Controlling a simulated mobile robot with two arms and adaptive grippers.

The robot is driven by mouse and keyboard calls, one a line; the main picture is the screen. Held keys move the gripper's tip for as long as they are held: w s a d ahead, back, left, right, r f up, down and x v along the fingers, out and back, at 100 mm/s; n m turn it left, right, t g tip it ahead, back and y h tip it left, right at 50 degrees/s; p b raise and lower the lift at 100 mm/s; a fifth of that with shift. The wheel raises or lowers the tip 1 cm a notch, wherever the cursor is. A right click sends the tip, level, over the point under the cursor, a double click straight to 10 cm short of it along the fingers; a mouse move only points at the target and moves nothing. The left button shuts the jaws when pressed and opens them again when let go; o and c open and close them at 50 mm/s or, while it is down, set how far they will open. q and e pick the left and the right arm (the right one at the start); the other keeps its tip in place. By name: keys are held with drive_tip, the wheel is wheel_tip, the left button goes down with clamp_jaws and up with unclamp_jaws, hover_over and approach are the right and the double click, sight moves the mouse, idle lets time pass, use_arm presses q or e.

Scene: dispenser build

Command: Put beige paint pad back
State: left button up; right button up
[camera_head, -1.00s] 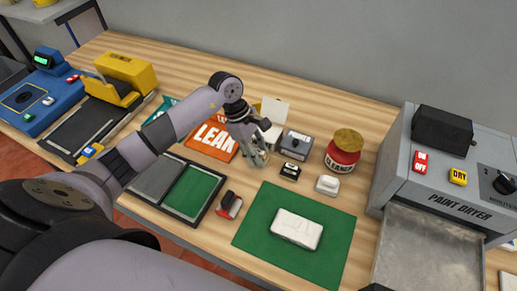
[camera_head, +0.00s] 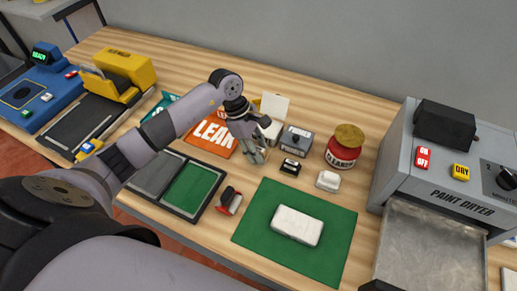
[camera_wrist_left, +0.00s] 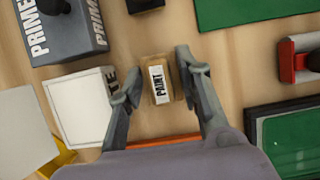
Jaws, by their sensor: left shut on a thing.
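The beige paint pad (camera_wrist_left: 160,80), a small block with a white label reading PAINT, lies between the fingers of my left gripper (camera_wrist_left: 160,82) in the left wrist view. The left gripper is shut on it, low over the wooden table. In the head view my left gripper (camera_head: 257,153) is beside the orange LEAK sheet, and the pad is mostly hidden by the fingers. My right gripper is not in view.
A black pad (camera_head: 290,166) and a white pad (camera_head: 327,181) stand to the right, with a grey box (camera_head: 296,139) and a red jar (camera_head: 343,150) behind. A green mat (camera_head: 334,248) bears a white block (camera_head: 296,225). The paint dryer (camera_head: 455,201) stands far right.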

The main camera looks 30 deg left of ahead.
use_arm(q)
drive_tip(key=shift+f, duration=0.2)
drive_tip(key=o, duration=1.1)
drive_tip(key=shift+o, duration=0.2)
drive_tip(key=o, duration=0.4)
drive_tip(key=shift+o, duration=1)
drive_tip(key=shift+r, duration=0.1)
drive_tip(key=shift+r+p, duration=1.9)
drive_tip(key=shift+r, duration=2)
